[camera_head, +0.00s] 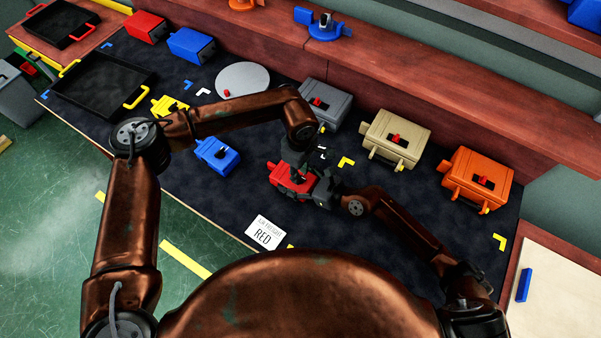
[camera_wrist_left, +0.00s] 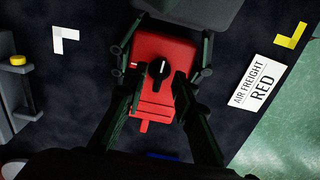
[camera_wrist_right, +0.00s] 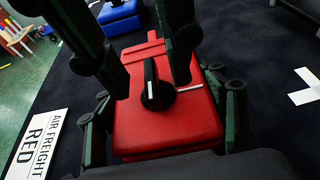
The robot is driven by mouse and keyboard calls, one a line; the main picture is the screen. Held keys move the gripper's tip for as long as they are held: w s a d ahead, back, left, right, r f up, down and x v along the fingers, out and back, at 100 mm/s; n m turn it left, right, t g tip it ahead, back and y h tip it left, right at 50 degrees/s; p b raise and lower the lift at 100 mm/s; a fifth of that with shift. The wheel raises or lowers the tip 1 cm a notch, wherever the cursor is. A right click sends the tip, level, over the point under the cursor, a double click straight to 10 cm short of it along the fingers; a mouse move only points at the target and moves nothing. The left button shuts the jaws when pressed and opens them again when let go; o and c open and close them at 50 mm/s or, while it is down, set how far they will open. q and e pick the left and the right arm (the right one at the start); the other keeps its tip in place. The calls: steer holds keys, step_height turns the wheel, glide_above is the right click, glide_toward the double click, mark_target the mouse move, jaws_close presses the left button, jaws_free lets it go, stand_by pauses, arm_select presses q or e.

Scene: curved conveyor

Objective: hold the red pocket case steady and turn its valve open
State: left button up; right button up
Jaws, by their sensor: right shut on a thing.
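The red pocket case (camera_head: 283,180) lies on the dark mat, near the "Air Freight Red" card. Its black valve knob (camera_wrist_left: 158,73) carries a white mark and stands on the lid; it also shows in the right wrist view (camera_wrist_right: 157,90). In the head view the grippers partly hide the case and knob.
Grey (camera_head: 327,102), beige (camera_head: 395,138) and orange (camera_head: 478,180) cases stand behind and to the right. A small blue case (camera_head: 217,155) lies left of the red one. Open mat surrounds the red case.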

arm_select(q)
step_height(320, 180, up, 11)
steer(key=shift+r, duration=0.15)
stand_by(0.4)
arm_select(e)
steer(key=o, duration=1.6)
